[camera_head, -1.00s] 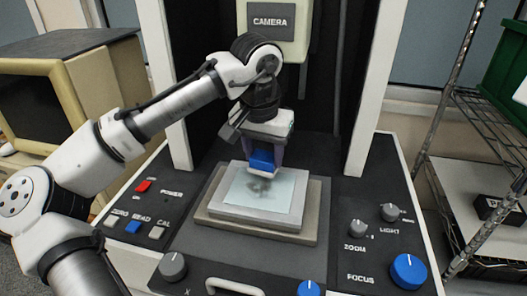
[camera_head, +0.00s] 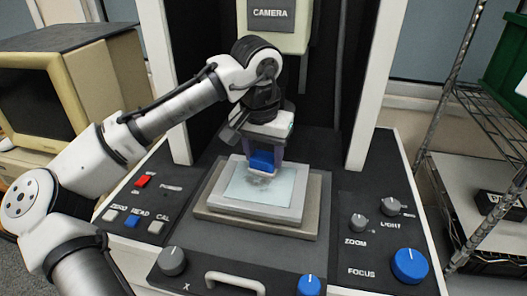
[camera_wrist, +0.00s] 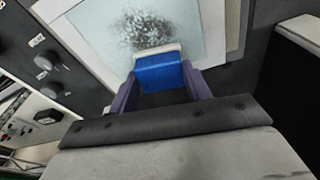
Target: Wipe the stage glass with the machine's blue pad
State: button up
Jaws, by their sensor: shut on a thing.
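The stage glass (camera_head: 285,190) is a pale blue sheet on the stepped stage under the camera head. A grey speckled smudge (camera_head: 257,180) lies on it; in the wrist view the smudge (camera_wrist: 140,28) shows just beyond the pad. The blue pad (camera_head: 262,160) has a pale lower layer; it also shows in the wrist view (camera_wrist: 160,76). My gripper (camera_wrist: 160,85) is shut on the pad, with one purple finger on each side. The pad is low over the back part of the glass, close to the smudge. I cannot tell whether it touches the glass.
The camera housing (camera_head: 275,30) hangs above the stage between two white uprights. The panel around the stage carries buttons, grey knobs, a blue focus knob (camera_head: 409,266) and a front handle (camera_head: 235,283). A monitor (camera_head: 50,95) stands left and a wire rack (camera_head: 480,130) right.

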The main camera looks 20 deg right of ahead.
jog(key=shift+s+a+r+p, duration=0.1)
jog(key=shift+s+a+p, duration=0.05)
jog(key=shift+s+a, duration=0.45)
jog(key=shift+s+a+p, duration=0.15)
jog(key=shift+s+a, duration=0.2)
jog(key=shift+s, duration=0.4)
jog(key=shift+s+a+p, duration=0.2)
jog(key=shift+s+a, duration=0.4)
jog(key=shift+s, duration=0.3)
jog(key=shift+s+a+p, duration=0.15)
jog(key=shift+s+a, duration=0.4)
jog(key=shift+s, duration=0.3)
jog(key=shift+p, duration=0.35)
